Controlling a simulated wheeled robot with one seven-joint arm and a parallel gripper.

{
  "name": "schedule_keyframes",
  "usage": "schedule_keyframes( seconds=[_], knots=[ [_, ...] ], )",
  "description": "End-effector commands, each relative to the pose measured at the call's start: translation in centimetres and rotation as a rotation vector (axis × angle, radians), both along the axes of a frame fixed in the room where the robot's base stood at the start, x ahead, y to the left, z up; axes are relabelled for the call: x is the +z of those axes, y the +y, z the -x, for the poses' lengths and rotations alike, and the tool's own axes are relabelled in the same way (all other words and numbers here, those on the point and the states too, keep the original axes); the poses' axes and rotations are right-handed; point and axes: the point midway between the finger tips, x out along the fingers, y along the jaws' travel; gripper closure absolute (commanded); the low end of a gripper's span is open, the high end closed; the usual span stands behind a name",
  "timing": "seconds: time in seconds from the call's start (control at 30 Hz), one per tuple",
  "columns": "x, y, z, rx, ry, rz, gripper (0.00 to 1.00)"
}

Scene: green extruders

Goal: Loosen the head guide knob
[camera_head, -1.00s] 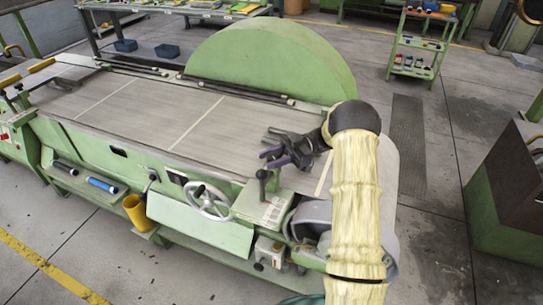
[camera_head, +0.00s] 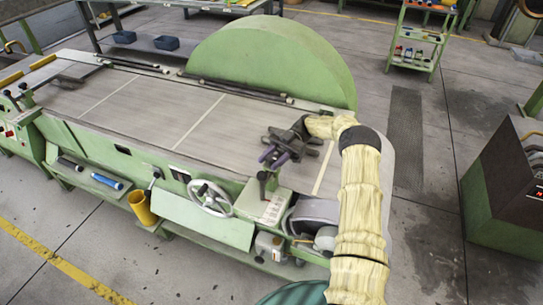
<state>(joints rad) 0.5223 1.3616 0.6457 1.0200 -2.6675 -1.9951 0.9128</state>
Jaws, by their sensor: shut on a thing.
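My gripper (camera_head: 268,157) is at the right end of the long green machine, low over the grey bed. Just below the fingertips, a dark knobbed lever (camera_head: 262,178) stands upright on the green and white control box. My yellow-covered arm reaches in from the lower right.
A spoked handwheel (camera_head: 211,198) sits on the machine's front, left of the control box. A yellow cup (camera_head: 141,208) hangs farther left. The half-round green guard (camera_head: 270,60) rises behind the bed. A tool trolley (camera_head: 420,40) stands at the back right, with open floor before it.

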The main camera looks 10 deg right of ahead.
Motion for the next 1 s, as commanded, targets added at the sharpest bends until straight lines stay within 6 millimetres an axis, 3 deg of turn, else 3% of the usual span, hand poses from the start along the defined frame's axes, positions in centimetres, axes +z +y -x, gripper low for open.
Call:
schedule_keyframes(
  seconds=[0.63, 0.67, 0.73, 1.0],
  knots=[
    [0.10, -0.02, 0.00, 0.031, 0.000, -0.001, 0.88],
    [0.10, -0.02, 0.00, 0.031, 0.000, -0.001, 0.60],
    [0.09, -0.02, 0.00, 0.031, 0.000, -0.001, 0.46],
    [0.05, 0.01, 0.01, 0.031, 0.000, 0.000, 0.44]
  ],
)
